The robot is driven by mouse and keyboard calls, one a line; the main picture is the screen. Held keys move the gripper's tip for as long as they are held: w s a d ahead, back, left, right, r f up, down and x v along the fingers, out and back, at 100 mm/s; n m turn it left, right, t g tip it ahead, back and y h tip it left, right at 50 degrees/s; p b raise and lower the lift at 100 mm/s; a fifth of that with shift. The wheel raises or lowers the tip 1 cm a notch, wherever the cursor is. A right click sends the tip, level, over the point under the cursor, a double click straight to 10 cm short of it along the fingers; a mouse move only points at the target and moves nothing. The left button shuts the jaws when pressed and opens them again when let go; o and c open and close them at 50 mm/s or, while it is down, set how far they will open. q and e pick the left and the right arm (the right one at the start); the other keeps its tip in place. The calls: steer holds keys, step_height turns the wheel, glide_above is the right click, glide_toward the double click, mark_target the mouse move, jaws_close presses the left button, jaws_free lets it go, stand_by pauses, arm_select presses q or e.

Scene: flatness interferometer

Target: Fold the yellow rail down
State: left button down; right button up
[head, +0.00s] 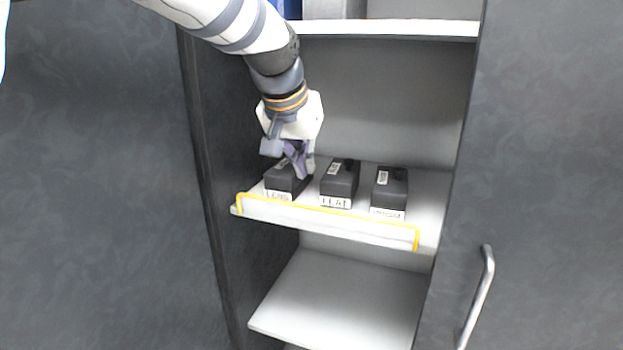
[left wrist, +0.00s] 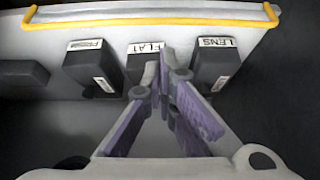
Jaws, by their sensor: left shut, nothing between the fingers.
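The yellow rail (head: 330,210) runs along the front edge of the middle shelf, its bar standing above the edge on short end legs. It also crosses the top of the left wrist view (left wrist: 150,21). My left gripper (head: 301,168) is behind the rail, above the shelf and close to the LENS case (head: 287,181). I cannot tell whether it touches that case. In the left wrist view its purple-padded fingers (left wrist: 165,95) are shut with nothing held, apart from the rail. My right gripper is out of view.
Dark FLAT (head: 339,183) and third, PRISM-labelled (head: 389,192) cases stand right of the LENS case on the shelf (head: 432,200). A lower shelf (head: 340,300) is empty. An upper shelf (head: 390,29) is above. A door handle (head: 477,297) is at right.

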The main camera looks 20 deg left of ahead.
arm_select(q)
steer(key=b+x, duration=0.1)
steer(key=x, duration=0.8)
steer(key=shift+w+f, duration=0.1)
steer(key=shift+f, duration=0.05)
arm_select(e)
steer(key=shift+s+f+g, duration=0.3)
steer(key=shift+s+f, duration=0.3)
